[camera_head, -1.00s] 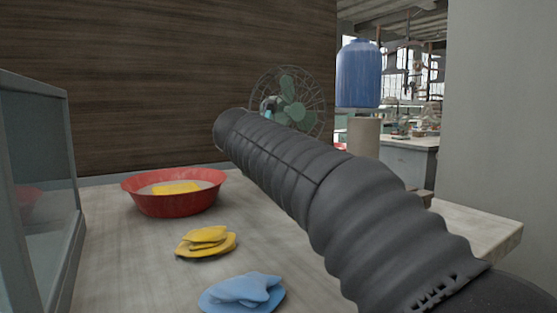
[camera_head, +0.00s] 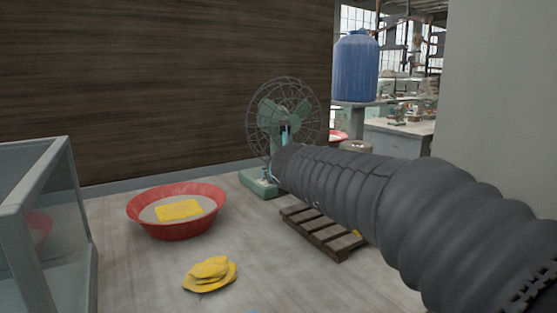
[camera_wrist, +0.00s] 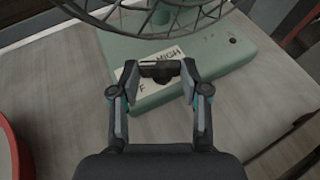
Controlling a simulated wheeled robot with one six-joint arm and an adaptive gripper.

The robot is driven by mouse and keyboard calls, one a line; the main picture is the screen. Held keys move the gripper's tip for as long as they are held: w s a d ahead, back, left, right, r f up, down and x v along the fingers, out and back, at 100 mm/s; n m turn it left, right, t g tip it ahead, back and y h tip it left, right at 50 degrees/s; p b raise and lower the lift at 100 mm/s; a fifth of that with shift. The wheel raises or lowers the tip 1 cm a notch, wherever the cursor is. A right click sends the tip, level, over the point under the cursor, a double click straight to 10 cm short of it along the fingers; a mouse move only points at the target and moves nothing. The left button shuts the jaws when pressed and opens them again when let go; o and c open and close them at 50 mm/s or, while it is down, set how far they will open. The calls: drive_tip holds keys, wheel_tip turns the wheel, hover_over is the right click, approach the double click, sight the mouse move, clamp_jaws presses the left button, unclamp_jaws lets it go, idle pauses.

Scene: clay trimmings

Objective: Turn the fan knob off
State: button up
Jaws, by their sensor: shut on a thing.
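The green fan (camera_head: 285,115) stands at the back of the table, its round wire cage facing forward. Its green base (camera_wrist: 195,55) fills the upper middle of the wrist view. A white label on the base (camera_wrist: 168,58) shows "HIGH" and an "F", partly covered. The dark fan knob (camera_wrist: 160,71) sits in front of the label, between my fingertips. My gripper (camera_wrist: 158,76) is shut on the knob, one finger on each side. In the head view my dark arm hides the gripper and the right part of the base.
A red bowl (camera_head: 140,214) with a yellow block stands left of the fan. Yellow cloth-like pieces (camera_head: 209,275) lie in front. A wooden pallet (camera_head: 318,238) lies under my arm. A glass-sided case (camera_head: 62,215) is at left.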

drive_tip(key=shift+y+p, duration=0.3)
drive_tip(key=shift+p, duration=0.15)
drive_tip(key=o, duration=1.1)
drive_tip(key=shift+o, duration=0.2)
drive_tip(key=v, duration=1.2)
